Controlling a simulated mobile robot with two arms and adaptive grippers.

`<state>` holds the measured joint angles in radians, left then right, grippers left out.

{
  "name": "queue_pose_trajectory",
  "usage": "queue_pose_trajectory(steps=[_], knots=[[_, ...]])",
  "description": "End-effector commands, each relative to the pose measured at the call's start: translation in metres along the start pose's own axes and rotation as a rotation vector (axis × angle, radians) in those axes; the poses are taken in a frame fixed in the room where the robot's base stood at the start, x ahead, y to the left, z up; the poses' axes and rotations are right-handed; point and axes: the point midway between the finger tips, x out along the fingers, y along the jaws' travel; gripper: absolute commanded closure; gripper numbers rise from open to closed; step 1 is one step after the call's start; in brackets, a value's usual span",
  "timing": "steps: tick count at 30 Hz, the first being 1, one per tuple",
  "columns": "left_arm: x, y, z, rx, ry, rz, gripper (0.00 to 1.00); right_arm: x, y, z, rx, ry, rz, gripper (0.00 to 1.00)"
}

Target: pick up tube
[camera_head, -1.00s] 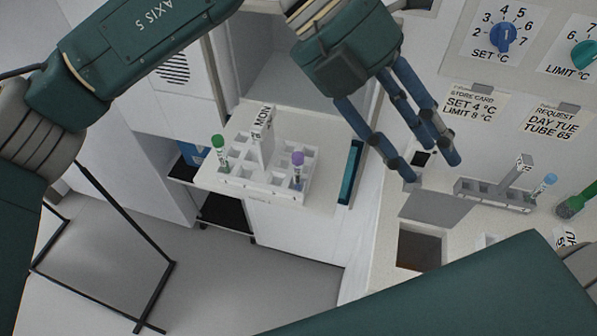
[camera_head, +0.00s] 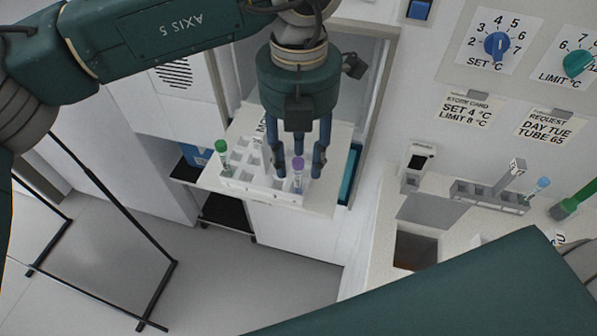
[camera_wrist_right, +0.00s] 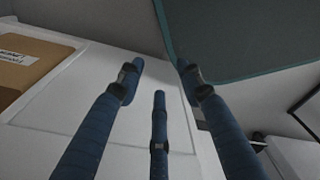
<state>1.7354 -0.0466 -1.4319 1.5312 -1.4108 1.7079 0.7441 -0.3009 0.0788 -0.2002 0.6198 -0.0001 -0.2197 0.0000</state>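A white tube rack (camera_head: 235,183) stands on the pulled-out shelf in front of an open compartment. A purple-capped tube (camera_head: 298,165) stands upright in its right side, and a green-capped tube (camera_head: 222,156) stands in its left side. My left gripper (camera_head: 299,158) points down over the right side of the rack, its fingers open and spread around or just behind the purple cap; contact cannot be told. The fingers partly hide the rack and its day card. My right gripper (camera_wrist_right: 160,82) shows open and empty in the right wrist view.
A square opening (camera_head: 416,250) is in the counter. Dials and cards are on the wall panel.

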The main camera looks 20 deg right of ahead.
Motion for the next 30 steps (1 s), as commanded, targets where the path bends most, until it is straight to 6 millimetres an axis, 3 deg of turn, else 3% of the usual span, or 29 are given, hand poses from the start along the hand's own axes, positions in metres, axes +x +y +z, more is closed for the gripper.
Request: queue_pose_trajectory(steps=[1, 6, 13, 14, 19, 30], knots=[[0.004, -0.001, -0.001, 0.001, 0.004, -0.003, 0.62, -0.010, 0.000, -0.001, 0.000, 0.000, 0.000, 0.64], [0.024, -0.001, 0.000, 0.000, 0.000, -0.002, 0.62, -0.012, 0.000, -0.001, 0.000, 0.000, 0.000, 0.64], [0.027, 0.000, 0.000, -0.001, -0.001, -0.001, 0.62, -0.011, 0.000, -0.002, 0.000, 0.000, 0.000, 0.64], [0.027, 0.000, 0.000, -0.001, -0.001, -0.001, 0.64, -0.011, 0.000, -0.001, 0.000, 0.000, 0.000, 0.64], [0.027, 0.000, 0.000, 0.000, -0.001, -0.001, 0.98, -0.011, 0.000, -0.002, 0.000, 0.000, 0.000, 0.64], [0.026, -0.001, 0.001, -0.001, -0.001, -0.001, 1.00, -0.011, 0.001, -0.002, 0.000, 0.001, 0.001, 0.64]])
